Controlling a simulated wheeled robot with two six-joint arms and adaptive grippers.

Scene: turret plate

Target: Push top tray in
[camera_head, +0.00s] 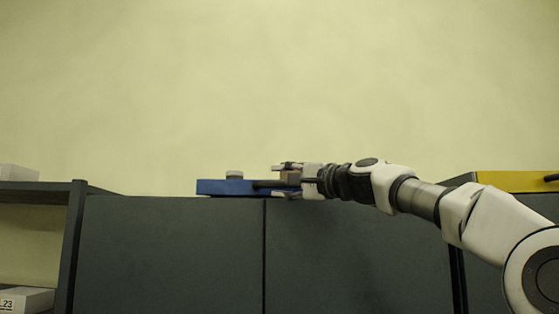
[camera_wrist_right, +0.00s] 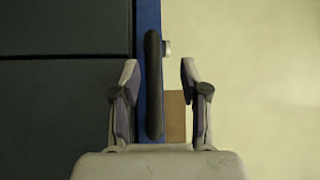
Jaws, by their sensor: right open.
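A blue tray (camera_head: 215,187) shows at the top of the dark cabinet, left of my right gripper (camera_head: 284,180). It also shows in the right wrist view as a blue strip (camera_wrist_right: 148,18) with a long black handle (camera_wrist_right: 153,85) on its front. My right gripper is open in the wrist view (camera_wrist_right: 159,66), its two fingers on either side of the handle. I cannot tell if either finger touches it. A brown block (camera_wrist_right: 175,115) and a small metal cylinder (camera_wrist_right: 167,48) show beyond the blue front. My left gripper is not in view.
The dark grey cabinet doors (camera_head: 170,255) stand below the blue tray. A yellow tray (camera_head: 510,181) with a black handle is at the right, behind my arm. A shelf with white boxes (camera_head: 25,300) is at the left.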

